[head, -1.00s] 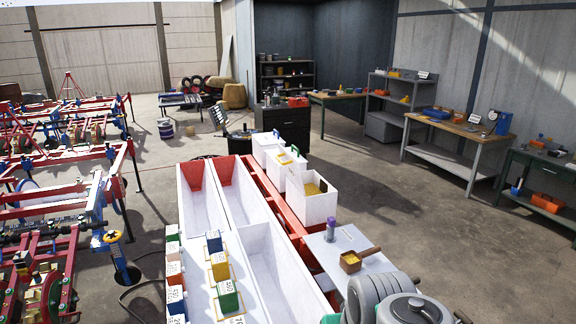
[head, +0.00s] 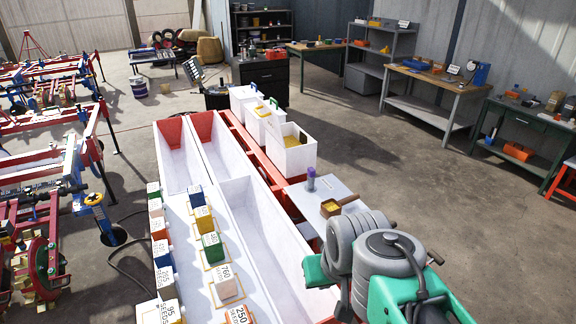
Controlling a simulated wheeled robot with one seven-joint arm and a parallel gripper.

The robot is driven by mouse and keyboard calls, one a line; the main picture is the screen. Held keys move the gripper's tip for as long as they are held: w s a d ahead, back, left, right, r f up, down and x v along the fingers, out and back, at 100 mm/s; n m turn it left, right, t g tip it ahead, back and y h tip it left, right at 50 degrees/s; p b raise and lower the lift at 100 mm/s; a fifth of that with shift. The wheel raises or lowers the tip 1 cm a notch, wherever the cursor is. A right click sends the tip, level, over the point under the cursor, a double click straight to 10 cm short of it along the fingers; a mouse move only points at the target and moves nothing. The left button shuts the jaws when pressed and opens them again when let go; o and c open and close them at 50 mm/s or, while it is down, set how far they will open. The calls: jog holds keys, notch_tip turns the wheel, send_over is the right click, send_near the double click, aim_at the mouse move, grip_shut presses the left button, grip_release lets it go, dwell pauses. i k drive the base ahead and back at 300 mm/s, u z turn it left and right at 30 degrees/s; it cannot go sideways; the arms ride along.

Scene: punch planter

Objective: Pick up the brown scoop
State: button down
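The brown scoop (head: 331,208) rests on the small grey-white shelf (head: 306,198) to the right of the long white troughs, with yellow grain in its bowl. A purple and grey cylinder (head: 311,180) stands upright just behind and left of the scoop. My grey and green arm fills the lower right of the view. My gripper cannot be made out, so I cannot see how it lies relative to the scoop.
Long white troughs (head: 262,232) on a red frame run away from me. White bins (head: 294,152) stand beyond the shelf, the nearest holding yellow grain. Numbered, coloured boxes (head: 226,281) sit in rows on the left. Concrete floor is open to the right, before the workbenches (head: 430,92).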

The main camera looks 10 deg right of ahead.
aim_at(330, 208)
jog(key=u, duration=3.7)
jog(key=k, duration=2.3)
jog(key=z, duration=0.5)
